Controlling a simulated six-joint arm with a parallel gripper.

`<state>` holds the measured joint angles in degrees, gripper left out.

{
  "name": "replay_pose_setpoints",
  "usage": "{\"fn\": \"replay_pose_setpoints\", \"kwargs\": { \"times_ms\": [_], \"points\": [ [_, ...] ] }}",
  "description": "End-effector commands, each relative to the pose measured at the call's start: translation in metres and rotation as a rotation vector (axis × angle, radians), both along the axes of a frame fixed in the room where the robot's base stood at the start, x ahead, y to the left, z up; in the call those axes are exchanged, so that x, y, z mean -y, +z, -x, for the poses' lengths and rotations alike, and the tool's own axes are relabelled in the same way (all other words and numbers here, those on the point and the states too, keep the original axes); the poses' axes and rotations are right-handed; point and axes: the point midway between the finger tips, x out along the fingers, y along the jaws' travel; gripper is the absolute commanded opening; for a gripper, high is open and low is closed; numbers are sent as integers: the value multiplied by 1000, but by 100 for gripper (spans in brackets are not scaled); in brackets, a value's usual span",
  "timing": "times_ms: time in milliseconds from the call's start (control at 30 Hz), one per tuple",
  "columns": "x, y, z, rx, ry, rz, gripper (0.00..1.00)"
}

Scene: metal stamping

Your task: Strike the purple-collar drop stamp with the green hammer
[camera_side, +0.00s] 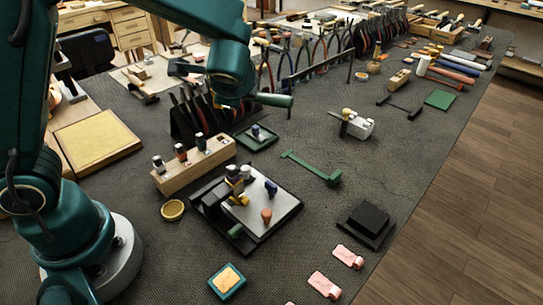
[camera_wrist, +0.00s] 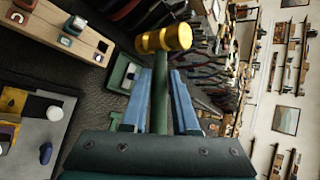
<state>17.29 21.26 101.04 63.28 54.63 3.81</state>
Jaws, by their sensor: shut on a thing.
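My gripper (camera_wrist: 157,105) is shut on the green handle (camera_wrist: 160,92) of the hammer, between two blue fingers. The hammer's brass head (camera_wrist: 163,39) points away from the wrist camera. In the side view the green handle (camera_side: 277,100) sticks out to the right of my gripper (camera_side: 240,102), above the mat. A black-edged metal plate (camera_side: 265,200) lies below and nearer the camera, apart from the hammer. A dark fixture with yellow parts (camera_side: 238,184) stands on it.
A wooden block (camera_side: 200,165) holds several stamps left of the plate. A small green tray (camera_side: 257,142) lies behind it. A green bar (camera_side: 310,168) and a black block (camera_side: 369,217) lie to the right. Plier racks (camera_side: 320,66) stand behind. The right-hand mat has free room.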

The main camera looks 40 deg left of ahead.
Motion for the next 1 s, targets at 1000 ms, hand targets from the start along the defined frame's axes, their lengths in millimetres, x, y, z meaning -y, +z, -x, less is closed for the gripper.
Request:
{"fn": "replay_pose_setpoints", "kwargs": {
  "times_ms": [1000],
  "points": [
    [2,-21,146,-46,1945,2,0]
  ]
}}
